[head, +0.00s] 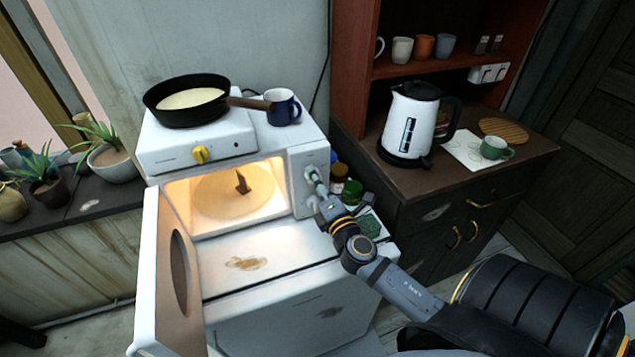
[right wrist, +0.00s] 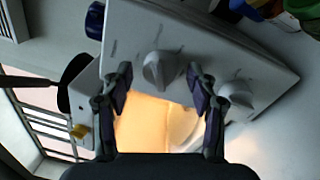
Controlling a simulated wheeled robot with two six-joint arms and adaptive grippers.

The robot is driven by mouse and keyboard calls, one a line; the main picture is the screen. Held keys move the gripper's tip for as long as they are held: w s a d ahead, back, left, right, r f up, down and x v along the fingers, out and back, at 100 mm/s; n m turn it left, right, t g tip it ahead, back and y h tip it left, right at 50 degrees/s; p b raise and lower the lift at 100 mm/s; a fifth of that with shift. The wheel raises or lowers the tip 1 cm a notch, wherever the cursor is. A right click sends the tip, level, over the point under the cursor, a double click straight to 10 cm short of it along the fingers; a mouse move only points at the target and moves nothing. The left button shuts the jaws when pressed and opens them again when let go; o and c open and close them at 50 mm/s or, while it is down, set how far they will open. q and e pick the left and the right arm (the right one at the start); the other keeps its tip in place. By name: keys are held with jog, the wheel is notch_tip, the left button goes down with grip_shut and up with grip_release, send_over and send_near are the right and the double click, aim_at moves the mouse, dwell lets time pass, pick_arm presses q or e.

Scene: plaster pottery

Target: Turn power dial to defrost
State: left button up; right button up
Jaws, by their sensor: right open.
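The white microwave (head: 268,295) stands with its door (head: 165,270) swung open to the left and its inside lit. Its control panel (head: 309,160) is right of the opening. In the right wrist view the panel carries two grey dials: one dial (right wrist: 160,71) lies between and beyond my fingertips, the other (right wrist: 240,96) is partly behind the right-hand finger. Their markings are too small to read, so I cannot tell the setting. My right gripper (head: 317,187) is open at the panel; it also shows in the right wrist view (right wrist: 158,82). Contact with the dial is unclear. My left gripper is out of view.
A white hot plate with a yellow knob (head: 200,155) sits above the microwave, bearing a black pan (head: 187,101). A blue mug (head: 284,107) stands beside it. Jars (head: 340,178) stand right of the panel. A kettle (head: 408,122) is on the cabinet.

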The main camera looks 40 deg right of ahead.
jog(key=v, duration=1.2)
jog(key=shift+f, duration=0.1)
